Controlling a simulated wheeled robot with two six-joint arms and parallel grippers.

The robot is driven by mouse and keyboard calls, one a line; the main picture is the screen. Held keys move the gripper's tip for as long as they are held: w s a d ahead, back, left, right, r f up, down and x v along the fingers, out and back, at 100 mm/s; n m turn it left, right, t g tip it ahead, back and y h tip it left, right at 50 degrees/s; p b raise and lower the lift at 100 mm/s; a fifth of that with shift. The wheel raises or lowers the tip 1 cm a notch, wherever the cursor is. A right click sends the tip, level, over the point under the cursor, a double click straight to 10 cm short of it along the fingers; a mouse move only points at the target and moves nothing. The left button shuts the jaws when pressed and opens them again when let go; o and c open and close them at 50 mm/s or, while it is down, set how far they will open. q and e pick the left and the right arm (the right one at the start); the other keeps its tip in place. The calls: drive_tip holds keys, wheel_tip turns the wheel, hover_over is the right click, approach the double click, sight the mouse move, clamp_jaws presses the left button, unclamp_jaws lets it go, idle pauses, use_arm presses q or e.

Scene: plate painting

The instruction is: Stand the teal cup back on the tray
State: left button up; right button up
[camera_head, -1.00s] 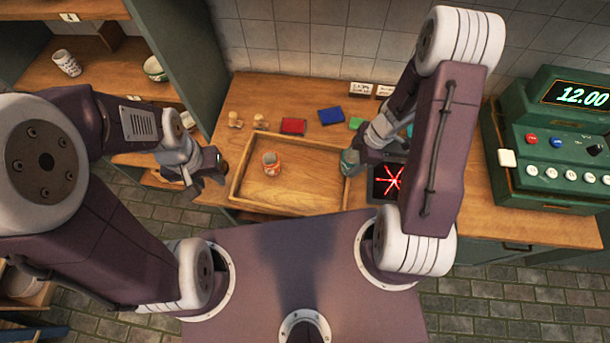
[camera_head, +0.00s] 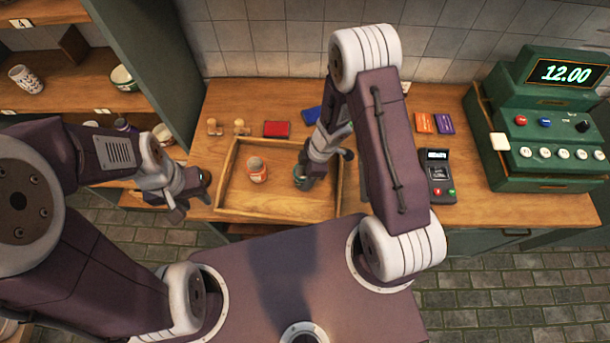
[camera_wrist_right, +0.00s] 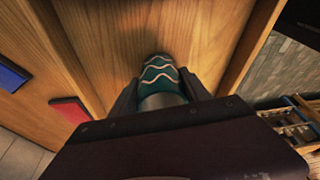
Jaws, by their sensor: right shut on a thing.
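The teal cup (camera_wrist_right: 160,78) has pale wavy bands and is gripped between the fingers of my right gripper (camera_wrist_right: 158,92) in the right wrist view. In the head view the cup (camera_head: 302,176) is partly hidden by my right gripper (camera_head: 305,172), over the right half of the wooden tray (camera_head: 280,210). I cannot tell whether its base touches the tray floor. An orange and white cup (camera_head: 257,170) stands in the tray to its left. My left gripper (camera_head: 186,198) is left of the tray, away from the cups; its jaws are too unclear to judge.
Red (camera_head: 276,130) and blue (camera_head: 311,115) blocks and small wooden pegs (camera_head: 240,128) lie behind the tray. A card reader (camera_head: 438,175) and a green cash register (camera_head: 545,140) stand to the right. A shelf unit (camera_head: 165,70) is at the left. The tray's middle is free.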

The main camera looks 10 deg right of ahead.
drive_tip(key=shift+d, duration=0.1)
drive_tip(key=shift+s+f, duration=0.1)
drive_tip(key=o, duration=1.5)
drive_tip(key=shift+o, duration=0.5)
